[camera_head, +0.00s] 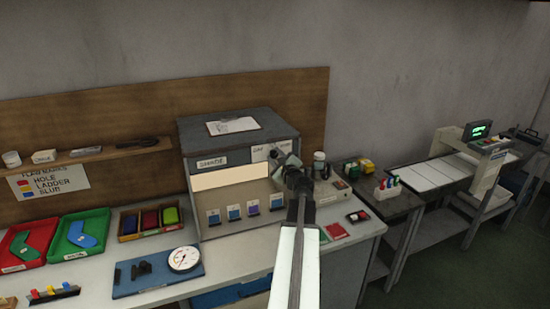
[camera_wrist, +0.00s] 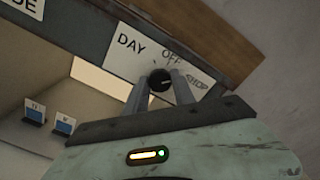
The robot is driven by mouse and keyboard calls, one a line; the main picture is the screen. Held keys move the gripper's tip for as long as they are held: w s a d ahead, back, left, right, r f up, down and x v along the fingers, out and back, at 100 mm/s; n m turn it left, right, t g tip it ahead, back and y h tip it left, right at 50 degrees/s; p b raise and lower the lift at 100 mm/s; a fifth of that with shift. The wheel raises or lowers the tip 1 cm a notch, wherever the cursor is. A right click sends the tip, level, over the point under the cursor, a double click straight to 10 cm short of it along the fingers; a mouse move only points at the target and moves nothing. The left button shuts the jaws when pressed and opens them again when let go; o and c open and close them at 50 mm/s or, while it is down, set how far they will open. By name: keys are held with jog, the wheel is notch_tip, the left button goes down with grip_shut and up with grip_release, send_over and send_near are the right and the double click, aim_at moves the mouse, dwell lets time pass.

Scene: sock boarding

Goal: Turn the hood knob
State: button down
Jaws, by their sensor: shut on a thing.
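The hood (camera_head: 225,135) is a grey box with a lit cream opening, standing on the bench against the brown board. Its knob (camera_wrist: 160,80) is round and black, on a white label plate (camera_wrist: 133,46) reading DAY, OFF and SHOP in the wrist view. My gripper (camera_wrist: 161,82) is shut on the knob, with one finger on each side of it. A light mark on the knob shows, but its exact setting is hard to read. In the head view my gripper (camera_head: 278,158) reaches the hood's upper right front, and the arm hides the knob there.
Colour sample cards (camera_head: 233,213) stand at the hood's opening. A dial gauge (camera_head: 184,259) lies on a blue mat (camera_head: 135,282) in front. Green (camera_head: 78,250) and red trays (camera_head: 15,265) are at left. A jar (camera_head: 319,165) stands right of the hood.

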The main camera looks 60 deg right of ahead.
jog(key=n, duration=0.4)
jog(key=shift+n, duration=2.5)
jog(key=c, duration=1.1)
grip_release()
jog(key=v, duration=0.7)
jog(key=shift+s+a, duration=0.25)
